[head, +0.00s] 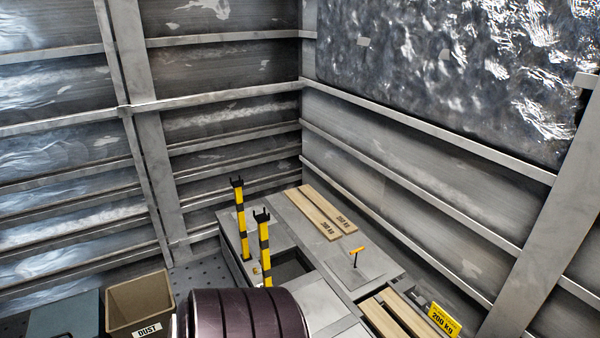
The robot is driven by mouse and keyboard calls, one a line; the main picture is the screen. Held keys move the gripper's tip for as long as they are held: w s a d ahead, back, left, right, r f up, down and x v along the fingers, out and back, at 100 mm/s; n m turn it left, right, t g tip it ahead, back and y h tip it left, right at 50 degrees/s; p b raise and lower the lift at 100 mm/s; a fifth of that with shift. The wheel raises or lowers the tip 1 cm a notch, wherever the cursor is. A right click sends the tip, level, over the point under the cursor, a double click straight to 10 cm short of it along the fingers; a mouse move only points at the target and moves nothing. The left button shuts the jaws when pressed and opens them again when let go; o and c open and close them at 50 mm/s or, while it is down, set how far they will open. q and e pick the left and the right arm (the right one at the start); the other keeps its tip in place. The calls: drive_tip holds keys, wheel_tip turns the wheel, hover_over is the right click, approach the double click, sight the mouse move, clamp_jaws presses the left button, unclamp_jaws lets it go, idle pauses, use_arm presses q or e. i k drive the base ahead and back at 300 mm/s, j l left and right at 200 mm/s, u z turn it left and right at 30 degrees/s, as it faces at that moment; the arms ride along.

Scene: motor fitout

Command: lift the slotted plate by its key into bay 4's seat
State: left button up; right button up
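A small T-shaped key with an orange handle (357,250) stands upright on the grey deck at the right. A thin grey plate (345,273) lies flat around its foot; I cannot make out its slot at this size. A dark rectangular opening (291,268) lies left of the plate, behind the ribbed drum. No bay number is readable, so I cannot tell which place is bay 4's seat. Neither of my grippers is in view.
Two yellow-and-black forked posts (241,220) (264,245) stand beside the opening. Wooden boards marked 200 kg (321,212) lie behind the key; more boards (400,312) and a yellow 200 kg sign (443,320) are front right. A dark ribbed drum (245,315) and DUST bin (140,300) are in front.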

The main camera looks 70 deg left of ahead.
sight(358, 249)
drive_tip(key=u, duration=1.85)
